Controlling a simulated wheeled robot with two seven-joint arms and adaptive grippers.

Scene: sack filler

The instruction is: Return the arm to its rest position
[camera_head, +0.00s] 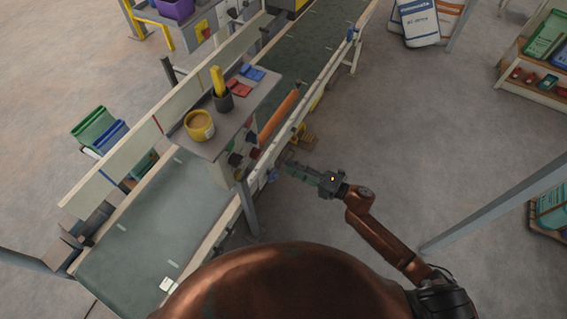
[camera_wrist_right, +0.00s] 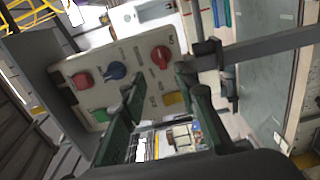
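My right arm reaches in from the lower right in the head view. Its gripper (camera_head: 292,166) is beside the conveyor's near side rail, close to the small shelf's post. In the right wrist view the two green fingers of the gripper (camera_wrist_right: 160,105) stand apart with nothing between them. Beyond them is a pale control panel (camera_wrist_right: 103,98) with red and blue knobs and a yellow button. I cannot tell whether a finger touches the panel. My left gripper is not in view.
The conveyor (camera_head: 160,220) runs diagonally across the head view. A grey post (camera_head: 500,210) stands right of my arm. The floor (camera_head: 430,120) between is clear.

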